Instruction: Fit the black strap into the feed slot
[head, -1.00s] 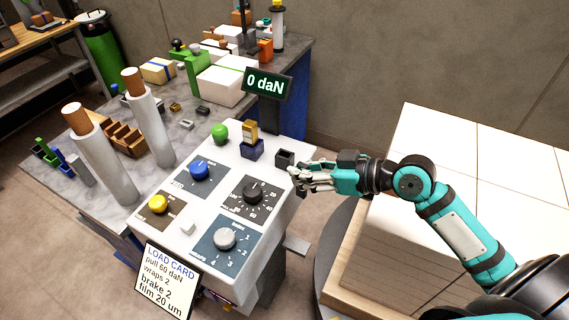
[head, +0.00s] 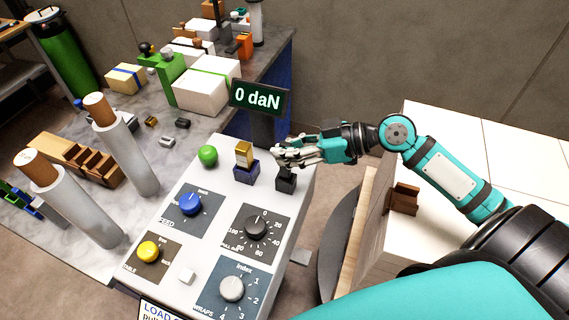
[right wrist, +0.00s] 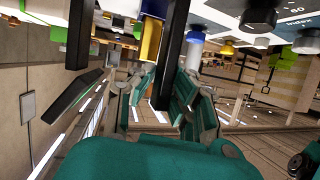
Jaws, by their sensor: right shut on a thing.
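My right gripper (head: 285,155) is over the back right corner of the sloped white console, just above a small black block (head: 286,182) that may hold the feed slot. My left gripper is not in view.
Left of the black block stand a blue block with a gold piece (head: 246,160) and a green button (head: 207,155). The "0 daN" display (head: 257,97) rises close behind the gripper. Dials cover the console front. A white stack (head: 385,240) stands at the right.

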